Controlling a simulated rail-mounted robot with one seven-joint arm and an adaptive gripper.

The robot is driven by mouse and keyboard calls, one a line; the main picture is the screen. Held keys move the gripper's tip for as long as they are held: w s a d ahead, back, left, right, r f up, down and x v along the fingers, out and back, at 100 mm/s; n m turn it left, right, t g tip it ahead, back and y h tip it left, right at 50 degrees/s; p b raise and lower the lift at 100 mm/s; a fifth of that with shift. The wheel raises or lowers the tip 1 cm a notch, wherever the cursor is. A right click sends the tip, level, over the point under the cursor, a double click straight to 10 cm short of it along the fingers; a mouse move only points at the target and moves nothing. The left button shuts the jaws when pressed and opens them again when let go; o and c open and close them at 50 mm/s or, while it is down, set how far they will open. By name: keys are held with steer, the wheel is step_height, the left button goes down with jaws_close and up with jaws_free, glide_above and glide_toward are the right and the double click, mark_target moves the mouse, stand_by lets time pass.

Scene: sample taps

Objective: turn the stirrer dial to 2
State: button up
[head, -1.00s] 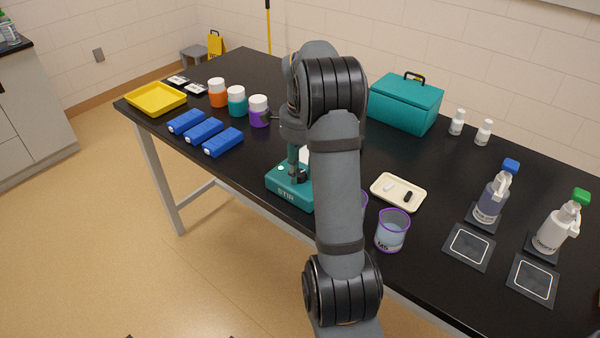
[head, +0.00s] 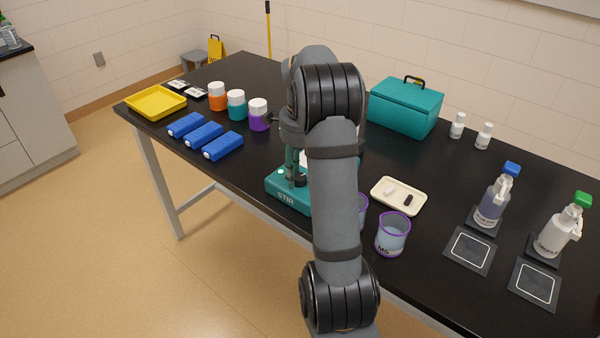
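The stirrer (head: 284,197) is a teal box marked STIR. It stands near the front edge of the black table, left of my arm in the head view. My arm hides its right part. My gripper (head: 298,178) points down at the stirrer's top, and its dark fingertips are close above or on the front part. The dial is not clearly visible; the fingertips and arm cover that area, so I cannot read its setting. The fingers are too small and too hidden to tell whether they are open or shut, or whether they touch the dial.
Two purple-rimmed beakers, one at the front (head: 392,236) and one partly hidden (head: 360,210), stand right of my arm. A cream tray (head: 419,209) lies behind them. Blue boxes (head: 222,146) and white-capped jars (head: 258,117) stand left. A teal case (head: 405,108) stands behind.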

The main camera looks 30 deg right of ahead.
steer(key=shift+o, duration=0.6)
steer(key=shift+r, duration=0.1)
step_height(320, 180, up, 12)
steer(key=shift+s, duration=0.35)
steer(key=shift+a+f, duration=0.1)
steer(key=shift+f, duration=0.1)
steer(key=f, duration=1.1)
steer(key=shift+w+f, duration=0.3)
steer(key=shift+f, duration=0.1)
